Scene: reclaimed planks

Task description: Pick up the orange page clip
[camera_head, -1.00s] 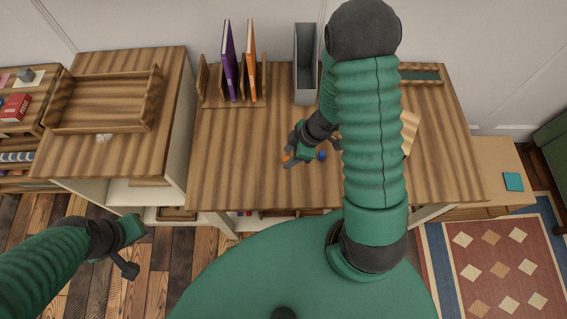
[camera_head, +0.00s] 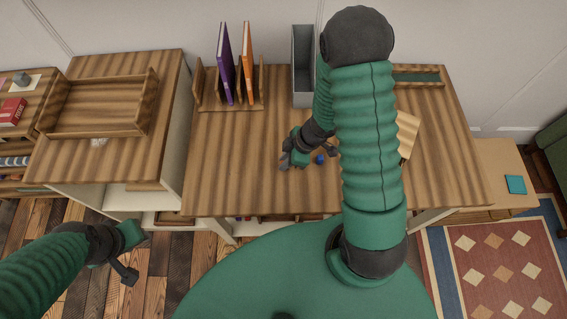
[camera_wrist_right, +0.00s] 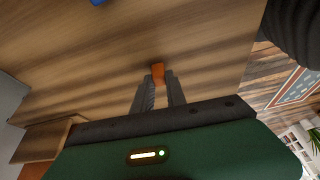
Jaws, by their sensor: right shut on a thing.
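The orange page clip (camera_wrist_right: 158,73) sits between the fingertips of my right gripper (camera_wrist_right: 158,85) in the right wrist view. The fingers are shut on it, over the wooden desk top. In the head view my right gripper (camera_head: 286,163) is near the desk's front middle, and the clip is hidden there. I cannot tell whether the clip still touches the desk. My left gripper (camera_head: 133,256) is at the lower left, away from the desk and over the floor. Its fingers look apart, with nothing between them.
A small blue object (camera_head: 320,159) lies just right of my right gripper. Behind stand a wooden rack with a purple book (camera_head: 226,64) and an orange book (camera_head: 248,62), and a grey bin (camera_head: 303,75). A wooden tray (camera_head: 100,132) is on the left cabinet. The desk's left half is clear.

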